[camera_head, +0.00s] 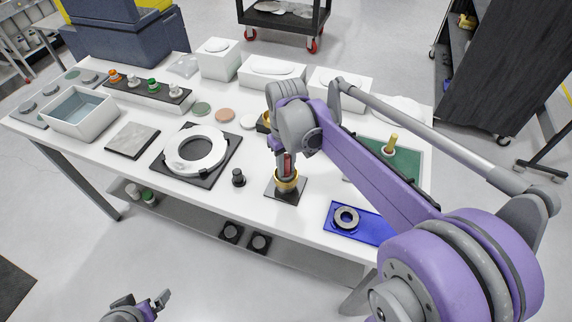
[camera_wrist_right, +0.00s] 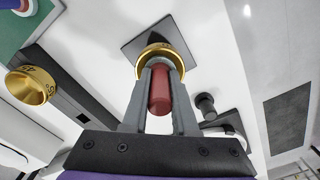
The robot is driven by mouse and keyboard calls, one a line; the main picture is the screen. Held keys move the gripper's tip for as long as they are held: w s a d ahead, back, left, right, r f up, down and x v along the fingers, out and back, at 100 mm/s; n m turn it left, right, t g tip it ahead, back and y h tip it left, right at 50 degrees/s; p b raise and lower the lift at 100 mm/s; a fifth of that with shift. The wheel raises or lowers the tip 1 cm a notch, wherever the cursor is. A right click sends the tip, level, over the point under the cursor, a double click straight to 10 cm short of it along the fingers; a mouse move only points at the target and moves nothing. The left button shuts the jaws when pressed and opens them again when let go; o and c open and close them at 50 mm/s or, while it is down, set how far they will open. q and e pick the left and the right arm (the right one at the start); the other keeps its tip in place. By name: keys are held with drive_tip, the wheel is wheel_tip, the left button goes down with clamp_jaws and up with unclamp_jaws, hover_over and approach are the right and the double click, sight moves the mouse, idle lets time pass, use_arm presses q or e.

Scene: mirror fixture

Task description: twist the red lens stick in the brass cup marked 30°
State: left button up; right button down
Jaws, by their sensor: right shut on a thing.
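The red lens stick (camera_head: 287,162) stands in a brass cup (camera_head: 287,184) on a dark square plate near the table's front edge. My right gripper (camera_head: 284,170) is above the cup and shut on the stick. In the right wrist view the red stick (camera_wrist_right: 159,90) lies between the two grey fingers, with the brass cup (camera_wrist_right: 165,53) around its far end. I cannot read a mark on this cup. My left gripper (camera_head: 150,304) is low at the bottom left, away from the table; its jaw opening is unclear.
Another brass cup (camera_wrist_right: 31,85) with a partly readable mark is beside my right gripper in the wrist view. A small black knob (camera_head: 238,178), a white ring on a black plate (camera_head: 196,149) and a blue plate (camera_head: 362,226) stand near the held stick.

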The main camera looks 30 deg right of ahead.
drive_tip(key=n, duration=0.3)
drive_tip(key=m, duration=0.9)
idle(0.3)
drive_tip(key=n, duration=0.4)
drive_tip(key=shift+n, duration=0.3)
